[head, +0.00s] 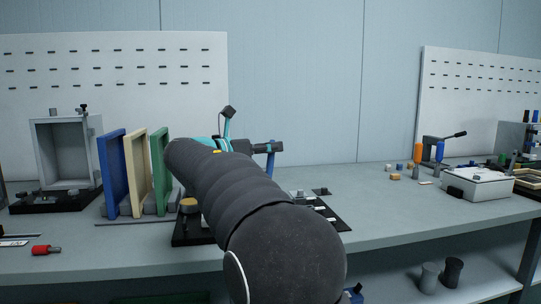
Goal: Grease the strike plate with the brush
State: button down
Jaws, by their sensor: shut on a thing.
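My gripper (267,147) is small and dark, reaching out to the right past my arm. It is shut on a blue upright piece (270,161), which looks like the handle of the brush. The bristles are hidden behind my arm. A dark base plate (335,216) with small metal parts (299,193) lies on the bench below and to the right of the gripper; my arm covers much of this area. I cannot tell which part is the strike plate, or whether the brush touches anything.
Blue (115,174), cream (136,172) and green (160,170) panels stand upright left of my arm. A grey box frame (92,150) stands farther left. A red-handled tool (46,250) lies at the front left. A white box (480,183) sits at right.

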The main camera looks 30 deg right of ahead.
dwell(0.3)
jog(key=shift+r, duration=1.5)
jog(key=shift+s, duration=0.1)
